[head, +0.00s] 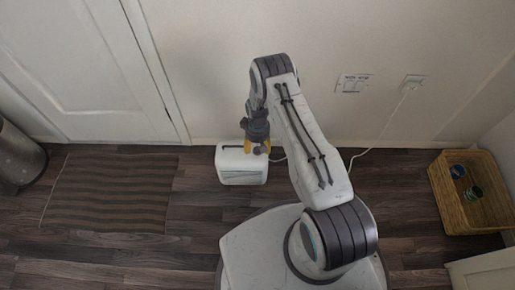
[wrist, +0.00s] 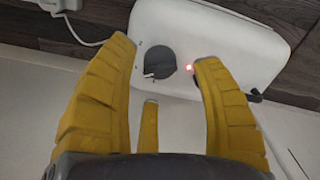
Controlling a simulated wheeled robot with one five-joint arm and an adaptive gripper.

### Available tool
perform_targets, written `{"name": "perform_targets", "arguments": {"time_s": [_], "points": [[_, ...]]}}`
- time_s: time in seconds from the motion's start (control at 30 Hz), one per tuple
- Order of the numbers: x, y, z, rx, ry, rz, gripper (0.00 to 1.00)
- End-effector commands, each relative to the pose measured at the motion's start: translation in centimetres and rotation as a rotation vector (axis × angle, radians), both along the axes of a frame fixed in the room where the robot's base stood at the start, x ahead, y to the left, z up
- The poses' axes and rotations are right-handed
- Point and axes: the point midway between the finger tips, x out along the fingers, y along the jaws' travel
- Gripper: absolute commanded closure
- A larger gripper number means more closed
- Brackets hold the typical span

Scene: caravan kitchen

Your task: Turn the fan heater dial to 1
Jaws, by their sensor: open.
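The white fan heater (head: 238,172) stands on the floor by the wall in the head view, with my gripper (head: 258,149) over its top. In the wrist view the heater's top (wrist: 225,30) carries a dark grey round dial (wrist: 160,61) with a white pointer mark at its lower left. Small marks surround the dial, too small to read. A red light (wrist: 189,69) glows to its right. My gripper's yellow fingers (wrist: 164,55) are spread, one on each side of the dial, with a shorter third finger below. I cannot tell whether they touch it.
A dark part beside the red light is partly hidden by the right finger. A white cable (head: 376,142) runs to the wall socket (head: 413,82). A striped mat (head: 110,192) lies left, a wicker basket (head: 447,205) with cans stands right. A metal bin (head: 18,158) stands far left.

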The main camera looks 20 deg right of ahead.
Motion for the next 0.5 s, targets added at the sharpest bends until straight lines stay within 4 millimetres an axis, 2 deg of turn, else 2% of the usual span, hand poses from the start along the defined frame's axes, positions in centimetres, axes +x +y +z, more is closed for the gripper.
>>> {"name": "perform_targets", "arguments": {"time_s": [0.3, 0.5], "points": [[0.1, 0.0, 5.5, 0.0, -0.003, 0.0, 0.39], [0.1, 0.0, 7.9, 0.0, -0.002, -0.001, 0.39]]}}
